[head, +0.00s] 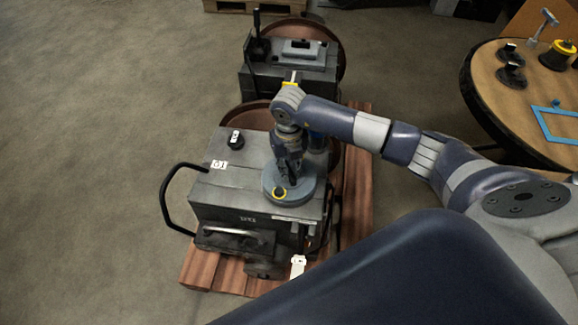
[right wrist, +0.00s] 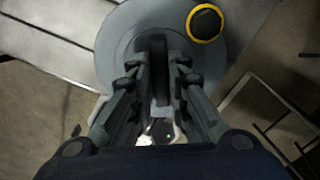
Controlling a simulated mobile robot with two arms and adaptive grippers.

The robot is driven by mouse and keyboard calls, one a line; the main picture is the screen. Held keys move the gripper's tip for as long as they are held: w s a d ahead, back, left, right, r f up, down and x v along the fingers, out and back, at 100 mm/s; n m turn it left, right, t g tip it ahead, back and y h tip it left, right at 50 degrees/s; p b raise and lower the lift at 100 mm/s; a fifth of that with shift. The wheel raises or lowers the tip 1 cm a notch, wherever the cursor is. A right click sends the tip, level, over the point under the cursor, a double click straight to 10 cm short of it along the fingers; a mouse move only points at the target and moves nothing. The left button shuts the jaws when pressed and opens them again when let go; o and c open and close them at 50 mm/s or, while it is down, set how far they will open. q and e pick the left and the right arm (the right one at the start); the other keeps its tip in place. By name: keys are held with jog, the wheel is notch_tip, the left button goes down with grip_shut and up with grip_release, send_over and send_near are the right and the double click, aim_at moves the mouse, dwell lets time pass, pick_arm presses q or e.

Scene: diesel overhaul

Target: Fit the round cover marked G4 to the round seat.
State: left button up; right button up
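A round blue-grey cover (head: 304,192) is over the right part of the top of a grey engine block (head: 235,190). It has a dark upright handle at its middle and a yellow-ringed black knob (right wrist: 205,23) near its rim. My right gripper (head: 288,178) points down at the cover. In the right wrist view my right gripper (right wrist: 160,68) has its fingers close on both sides of the handle, seemingly shut on it. The cover (right wrist: 118,40) hides any seat under it. No G4 mark is readable, and I cannot tell whether the cover touches the block. My left gripper is out of view.
A second grey unit (head: 290,65) stands behind. A round table (head: 500,105) with black parts and a blue frame (head: 560,125) is at right. The floor at left is clear.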

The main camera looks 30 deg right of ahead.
jog(key=o, duration=0.3)
jog(key=shift+o, duration=0.2)
jog(key=shift+s, duration=0.1)
notch_tip(320, 180, up, 12)
dwell(1.0)
